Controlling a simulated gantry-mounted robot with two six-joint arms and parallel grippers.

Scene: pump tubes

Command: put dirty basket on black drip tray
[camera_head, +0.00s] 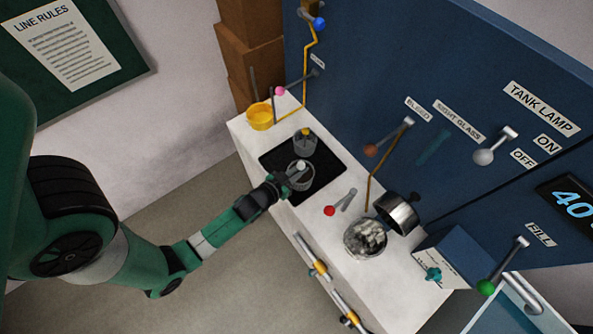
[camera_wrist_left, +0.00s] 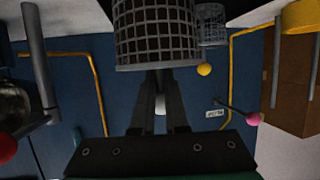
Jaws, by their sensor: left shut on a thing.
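The black drip tray (camera_head: 324,157) lies on the white counter. My left gripper (camera_head: 291,181) is shut on the white knob of a wire-mesh basket (camera_head: 302,176). This basket is over the front part of the tray; I cannot tell whether it touches it. In the left wrist view the mesh basket (camera_wrist_left: 155,40) is large, just beyond my left gripper (camera_wrist_left: 160,100). A second mesh basket (camera_head: 304,147) with a yellow knob stands on the tray behind it, and shows in the wrist view (camera_wrist_left: 211,25). No dirt shows clearly on either basket. My right gripper is out of view.
A yellow cup (camera_head: 260,120) stands at the counter's far end. A red-knobbed lever (camera_head: 344,201) is to the tray's right. Beyond it are a metal cylinder (camera_head: 397,214) and a round container of grey chunks (camera_head: 364,246). The blue panel (camera_head: 350,90) with levers borders the counter.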

